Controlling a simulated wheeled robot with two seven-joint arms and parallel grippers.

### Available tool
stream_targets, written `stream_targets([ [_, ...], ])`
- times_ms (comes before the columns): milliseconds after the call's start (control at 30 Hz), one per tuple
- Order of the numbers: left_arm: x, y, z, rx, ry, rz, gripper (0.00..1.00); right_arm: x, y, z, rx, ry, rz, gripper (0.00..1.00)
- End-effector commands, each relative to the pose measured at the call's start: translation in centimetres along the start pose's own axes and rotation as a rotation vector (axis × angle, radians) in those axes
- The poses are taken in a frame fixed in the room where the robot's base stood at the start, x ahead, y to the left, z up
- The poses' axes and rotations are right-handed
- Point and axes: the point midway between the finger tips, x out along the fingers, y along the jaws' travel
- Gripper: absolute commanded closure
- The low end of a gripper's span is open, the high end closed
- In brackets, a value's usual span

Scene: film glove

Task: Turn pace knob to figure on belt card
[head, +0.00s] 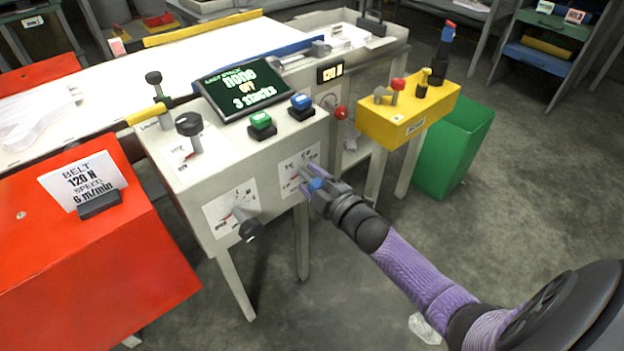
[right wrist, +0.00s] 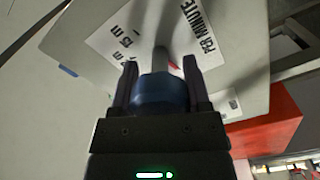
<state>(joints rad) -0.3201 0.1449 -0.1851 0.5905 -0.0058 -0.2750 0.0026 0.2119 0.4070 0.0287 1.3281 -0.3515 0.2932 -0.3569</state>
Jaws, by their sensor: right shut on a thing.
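The pace knob (head: 316,184) is blue and sits on the front of the pale machine over a white dial label (head: 290,170). My right gripper (head: 309,183) is shut on it. In the right wrist view the blue knob (right wrist: 160,92) lies between both fingers, and the dial label (right wrist: 203,40) reads "PER MINUTE" or similar, with "15 m" beside it. A red mark shows by the knob's shaft; the figure it points at is unclear. My left gripper is out of view.
A second, black knob (head: 248,227) on a dial sits left of my gripper. A yellow box (head: 408,117) stands at right.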

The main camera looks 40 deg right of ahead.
Motion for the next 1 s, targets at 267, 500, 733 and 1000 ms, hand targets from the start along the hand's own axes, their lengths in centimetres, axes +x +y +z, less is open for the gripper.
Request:
stream_targets([
  [267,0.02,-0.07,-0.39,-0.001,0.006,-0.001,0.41,-0.05,-0.16,0.04,-0.013,-0.002,-0.003,0.98],
  [500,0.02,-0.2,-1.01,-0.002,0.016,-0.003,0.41,-0.05,-0.16,0.04,-0.012,-0.002,-0.003,0.33],
  [733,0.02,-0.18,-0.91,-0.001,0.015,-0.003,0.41,-0.03,-0.09,0.02,-0.012,-0.001,-0.002,0.04],
  [1000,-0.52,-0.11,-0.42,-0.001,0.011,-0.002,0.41,-0.8,0.12,-0.12,-0.01,-0.001,-0.001,0.04],
])
